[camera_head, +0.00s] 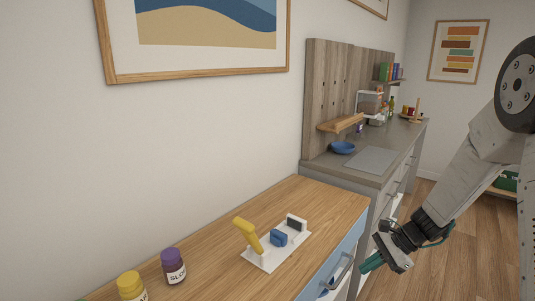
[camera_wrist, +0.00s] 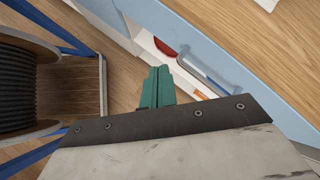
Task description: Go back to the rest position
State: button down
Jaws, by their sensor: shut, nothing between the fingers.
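My gripper (camera_head: 372,263) is in front of the wooden counter's blue drawer front, to the right of the counter in the head view. Its green fingers are together with nothing between them. In the wrist view the shut fingers (camera_wrist: 158,86) point toward a partly visible open space below the counter edge. A white plate with a blue crank block (camera_head: 279,239) and a yellow handle (camera_head: 248,235) stands on the counter, apart from my gripper.
A purple-lidded jar (camera_head: 173,267) and a yellow-lidded jar (camera_head: 131,287) stand at the counter's front left. A drawer handle (camera_head: 340,271) juts out near my gripper. In the wrist view, a cable spool (camera_wrist: 25,90) stands left. Wooden floor shows at right.

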jog(key=s+r+n+h, duration=0.4)
jog(key=s+r+n, duration=0.4)
jog(key=s+r, duration=0.3)
jog(key=s+a+r+n+h, duration=0.1)
jog(key=s+r+n+h, duration=0.3)
jog(key=s+r+n, duration=0.3)
jog(key=shift+s+a+r+n+t, duration=0.35)
jog(key=shift+s+r, duration=2.15)
jog(key=shift+s, duration=3.5)
